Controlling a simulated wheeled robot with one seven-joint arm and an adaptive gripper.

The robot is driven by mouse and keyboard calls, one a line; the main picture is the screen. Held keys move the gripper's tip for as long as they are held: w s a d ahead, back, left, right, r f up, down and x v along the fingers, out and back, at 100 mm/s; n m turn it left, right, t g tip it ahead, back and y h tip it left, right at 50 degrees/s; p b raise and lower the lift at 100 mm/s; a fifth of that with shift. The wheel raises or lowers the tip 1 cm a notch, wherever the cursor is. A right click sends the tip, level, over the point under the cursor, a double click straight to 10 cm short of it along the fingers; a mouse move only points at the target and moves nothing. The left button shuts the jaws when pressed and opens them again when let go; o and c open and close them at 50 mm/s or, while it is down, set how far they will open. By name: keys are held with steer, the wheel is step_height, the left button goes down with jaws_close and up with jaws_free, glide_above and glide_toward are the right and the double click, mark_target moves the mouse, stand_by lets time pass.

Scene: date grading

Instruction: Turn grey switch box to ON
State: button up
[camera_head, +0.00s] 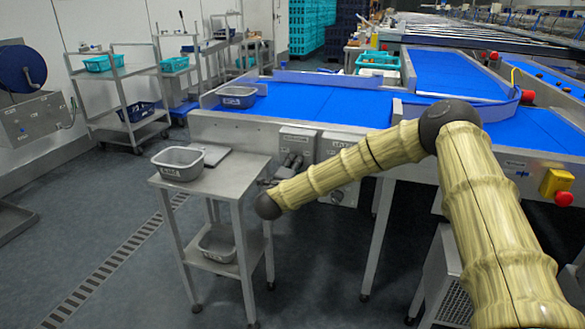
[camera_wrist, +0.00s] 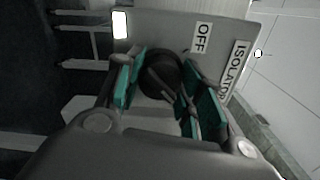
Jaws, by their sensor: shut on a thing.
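A grey switch box (camera_wrist: 185,35) with labels OFF and ISOLATOR fills the upper middle of the wrist view. It carries a round dark knob (camera_wrist: 160,72). My gripper (camera_wrist: 166,92) is shut on the knob, with teal pads on both sides of it. The fingers hide part of the knob, and I cannot tell which way it points. In the head view, my gripper (camera_head: 291,162) is at a grey box (camera_head: 297,137) on the side of the blue conveyor, and its lower part is hidden. A bright white patch (camera_wrist: 120,25) shows on the box's edge.
A steel table (camera_head: 212,180) with a grey tub (camera_head: 178,163) stands close to the left of my gripper. More grey boxes (camera_head: 338,146) are on the conveyor side to the right. A blue conveyor (camera_head: 320,102) runs above. The floor at front left is clear.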

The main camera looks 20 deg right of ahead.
steer(key=shift+d+f, duration=0.1)
steer(key=shift+f, duration=0.05)
steer(key=o, duration=1)
steer(key=shift+d, duration=0.1)
steer(key=shift+a, duration=0.2)
steer(key=shift+s+a, duration=0.2)
steer(key=shift+s, duration=0.1)
steer(key=v, duration=1.1)
steer(key=shift+a, duration=0.1)
